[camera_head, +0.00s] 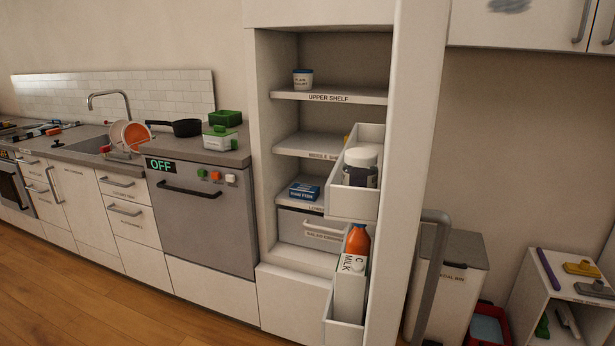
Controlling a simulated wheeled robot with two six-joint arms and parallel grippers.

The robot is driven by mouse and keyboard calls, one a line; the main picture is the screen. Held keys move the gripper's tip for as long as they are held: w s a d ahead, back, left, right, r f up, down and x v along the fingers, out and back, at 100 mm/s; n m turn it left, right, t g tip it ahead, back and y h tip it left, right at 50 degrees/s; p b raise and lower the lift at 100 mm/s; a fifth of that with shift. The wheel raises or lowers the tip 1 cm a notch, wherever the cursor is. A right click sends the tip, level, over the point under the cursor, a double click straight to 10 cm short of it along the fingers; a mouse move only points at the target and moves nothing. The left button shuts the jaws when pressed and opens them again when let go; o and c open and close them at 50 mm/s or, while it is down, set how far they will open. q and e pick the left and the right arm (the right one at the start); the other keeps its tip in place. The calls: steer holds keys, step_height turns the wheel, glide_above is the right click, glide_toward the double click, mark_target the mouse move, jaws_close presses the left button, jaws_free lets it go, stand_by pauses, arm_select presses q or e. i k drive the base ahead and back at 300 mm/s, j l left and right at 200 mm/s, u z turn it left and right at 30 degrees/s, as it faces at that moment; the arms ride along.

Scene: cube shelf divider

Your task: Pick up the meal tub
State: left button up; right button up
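A white tub with a green clip-on lid (220,139) stands on the counter near its right end, above the dishwasher. It looks most like the meal tub, but I can read no label on it. A solid green box (225,118) sits just behind it. Neither of my grippers is in view, and nothing is seen touching these tubs.
A black pan (187,128) and dish rack (122,140) lie left of the tub. The open cabinet has a blue carton (304,191) on its lower shelf. The wooden floor (130,305) in front is clear.

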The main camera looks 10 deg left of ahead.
mark_target(222, 144)
steer(key=i+j, duration=0.15)
steer(key=j, duration=0.25)
steer(key=i+j+z, duration=0.1)
steer(key=j, duration=0.25)
steer(key=i+j, duration=0.15)
steer(key=j, duration=0.25)
steer(key=i+j+z, duration=0.1)
steer(key=j, duration=0.3)
steer(key=i+j, duration=0.15)
steer(key=j, duration=0.25)
steer(key=i+j, duration=0.1)
steer(key=j, duration=0.35)
steer(key=i+l+z, duration=0.05)
